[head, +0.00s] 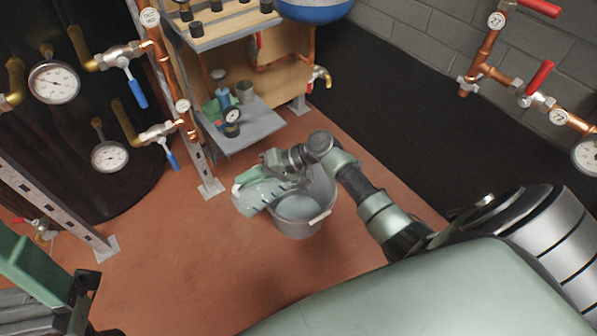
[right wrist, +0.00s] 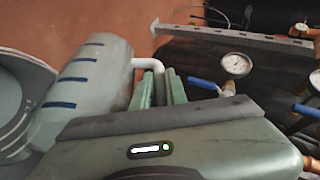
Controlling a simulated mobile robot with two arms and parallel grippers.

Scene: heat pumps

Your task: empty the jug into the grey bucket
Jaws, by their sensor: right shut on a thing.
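The jug (head: 262,194) is translucent grey with blue marks. It is held tilted over the left side of the grey bucket (head: 303,228), which stands on the floor. My right gripper (head: 270,166) is above the bucket with the jug in its grip. In the right wrist view, the green fingers (right wrist: 160,90) are shut on the white handle of the jug (right wrist: 85,85). The bucket (right wrist: 22,125) shows at the left edge there, beside the jug. A pale grey surface shows inside the bucket; I cannot tell whether it is liquid.
A low grey shelf (head: 262,128) with a blue pump and a small metal cup (head: 244,92) stands behind the bucket. Gauges and valves on copper pipes are at the left and upper right. A metal post (head: 50,210) stands on the left. The red floor (head: 180,250) is clear in front.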

